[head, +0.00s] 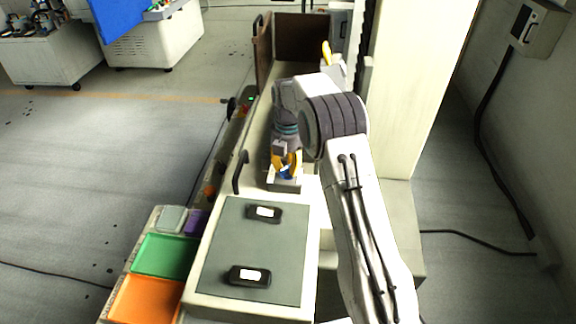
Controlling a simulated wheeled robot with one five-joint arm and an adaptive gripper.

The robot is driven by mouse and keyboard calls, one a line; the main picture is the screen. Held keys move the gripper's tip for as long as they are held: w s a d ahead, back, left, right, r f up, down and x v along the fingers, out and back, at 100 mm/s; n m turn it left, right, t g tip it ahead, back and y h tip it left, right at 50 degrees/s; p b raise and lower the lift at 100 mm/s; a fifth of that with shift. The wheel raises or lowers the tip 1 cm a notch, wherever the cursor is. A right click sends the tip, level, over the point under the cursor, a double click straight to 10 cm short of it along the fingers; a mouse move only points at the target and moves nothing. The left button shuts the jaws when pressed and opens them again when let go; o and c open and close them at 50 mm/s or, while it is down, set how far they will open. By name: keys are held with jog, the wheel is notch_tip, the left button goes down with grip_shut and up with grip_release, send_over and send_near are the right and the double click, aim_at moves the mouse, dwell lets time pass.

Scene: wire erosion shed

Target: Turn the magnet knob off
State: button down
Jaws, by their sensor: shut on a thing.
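My gripper (285,166) has yellow fingers and points down at a small grey block (283,185) on the machine's pale top. It is shut on a small blue part, which I take to be the magnet knob (284,173). The fingers hide much of the knob, and I cannot tell which way it is turned. The arm comes in from the lower right.
A grey plate (224,241) with two black devices lies in front. Green (166,256) and orange (145,300) trays stand at its left. A black curved handle (239,171) rises left of the block. A pale column (412,90) stands close at the right.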

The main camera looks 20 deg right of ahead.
aim_at(288, 165)
jog(key=shift+f, duration=0.1)
jog(key=c, duration=0.9)
grip_release()
jog(key=shift+c, duration=0.2)
notch_tip(288, 165, up, 12)
dwell(0.4)
